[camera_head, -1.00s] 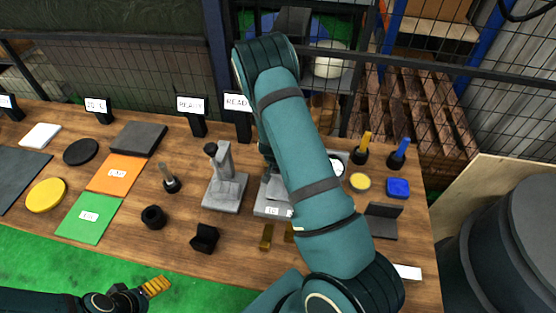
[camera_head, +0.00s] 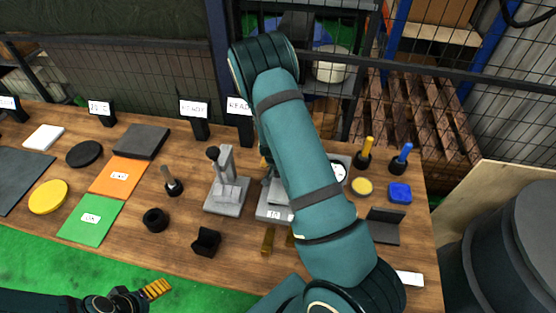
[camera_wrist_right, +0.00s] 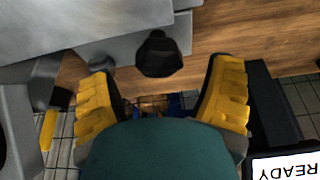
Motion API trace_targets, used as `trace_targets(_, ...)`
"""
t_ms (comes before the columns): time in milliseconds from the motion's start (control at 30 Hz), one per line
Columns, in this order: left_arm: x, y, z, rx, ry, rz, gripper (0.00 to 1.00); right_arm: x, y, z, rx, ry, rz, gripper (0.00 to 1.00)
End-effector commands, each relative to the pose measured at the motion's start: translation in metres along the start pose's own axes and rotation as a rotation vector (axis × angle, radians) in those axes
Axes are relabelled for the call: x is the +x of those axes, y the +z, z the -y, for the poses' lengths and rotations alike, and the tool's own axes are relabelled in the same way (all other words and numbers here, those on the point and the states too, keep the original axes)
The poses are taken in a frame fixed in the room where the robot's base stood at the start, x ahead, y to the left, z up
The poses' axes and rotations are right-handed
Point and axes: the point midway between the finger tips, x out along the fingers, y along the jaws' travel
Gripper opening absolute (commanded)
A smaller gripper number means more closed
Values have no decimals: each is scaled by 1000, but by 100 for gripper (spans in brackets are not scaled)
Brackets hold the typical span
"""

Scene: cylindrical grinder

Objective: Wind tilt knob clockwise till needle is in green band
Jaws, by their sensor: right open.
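A black knob (camera_wrist_right: 160,55) on a grey metal block (camera_wrist_right: 95,30) shows in the right wrist view; I take it to be the tilt knob. My right gripper (camera_wrist_right: 163,78) is open, with its yellow fingers on either side just below the knob and no visible contact. In the head view my right arm hides the knob and most of that gripper. A round white dial (camera_head: 340,172) on the grey fixture (camera_head: 270,207) is partly behind the arm; its needle and green band cannot be read. My left gripper (camera_head: 157,289) is low at the left, away from the fixture.
A grey stand with a black ball top (camera_head: 227,190) is left of the fixture. A READY sign (camera_wrist_right: 288,168) is close to the right finger in the wrist view. Yellow and blue handled tools (camera_head: 402,156) stand at the right. Wire fencing runs behind the table.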

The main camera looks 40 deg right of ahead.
Motion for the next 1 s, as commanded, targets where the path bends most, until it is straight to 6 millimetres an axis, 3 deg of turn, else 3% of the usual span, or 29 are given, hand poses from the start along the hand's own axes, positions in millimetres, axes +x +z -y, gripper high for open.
trace_targets(200, 0, 0, 0, 0, 0, 0, 79, -47, 0, 2, -1, -4, -1, 80)
trace_targets(500, 0, 0, 0, 0, 0, 0, 79, -89, 0, 1, -1, -2, -1, 80)
trace_targets(1000, 0, 0, 0, 0, 0, 0, 79, -99, 1, 0, 1, 0, 2, 80)
